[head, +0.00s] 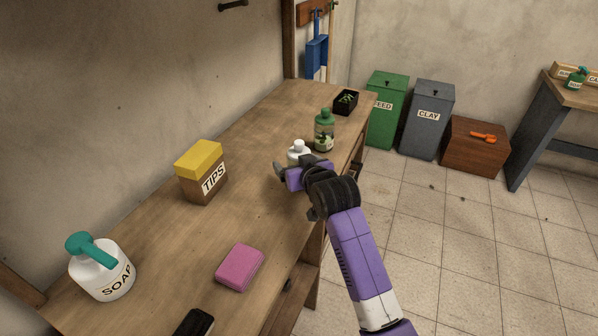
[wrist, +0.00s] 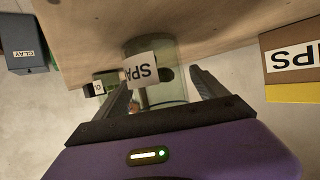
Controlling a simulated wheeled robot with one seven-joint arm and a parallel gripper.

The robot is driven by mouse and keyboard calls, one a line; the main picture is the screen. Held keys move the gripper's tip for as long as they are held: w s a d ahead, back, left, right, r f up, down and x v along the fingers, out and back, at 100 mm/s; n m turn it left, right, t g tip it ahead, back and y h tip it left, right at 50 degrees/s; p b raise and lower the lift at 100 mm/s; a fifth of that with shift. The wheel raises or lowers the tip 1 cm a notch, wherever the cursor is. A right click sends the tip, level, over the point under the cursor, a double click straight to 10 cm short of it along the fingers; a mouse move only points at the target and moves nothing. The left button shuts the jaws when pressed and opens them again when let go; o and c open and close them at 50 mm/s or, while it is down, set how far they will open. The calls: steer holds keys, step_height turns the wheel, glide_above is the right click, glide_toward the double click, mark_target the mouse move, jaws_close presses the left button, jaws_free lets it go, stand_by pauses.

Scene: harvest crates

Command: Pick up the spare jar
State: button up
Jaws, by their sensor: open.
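The spare jar (head: 298,149) is small and pale with a white cap, standing on the wooden workbench in the head view. Its lower part is hidden behind my gripper (head: 290,172). In the wrist view, which is upside down, its white label reading "SPA" (wrist: 142,70) shows between the two fingers of my gripper (wrist: 160,78). The fingers are open and apart, one on each side of the jar. I cannot tell whether either touches it. A green bottle (head: 324,132) stands just beyond the jar and shows behind it in the wrist view (wrist: 175,70).
On the workbench (head: 150,230) are a TIPS box (head: 201,175), a soap bottle (head: 103,272), a pink block (head: 240,267) and a black tray (head: 345,102). A green bin (head: 386,105), a grey CLAY bin (head: 427,120) and a brown crate (head: 474,150) stand on the floor beyond.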

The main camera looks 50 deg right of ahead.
steer(key=c, duration=1.6)
steer(key=shift+r, duration=0.1)
steer(key=shift+c, duration=0.8)
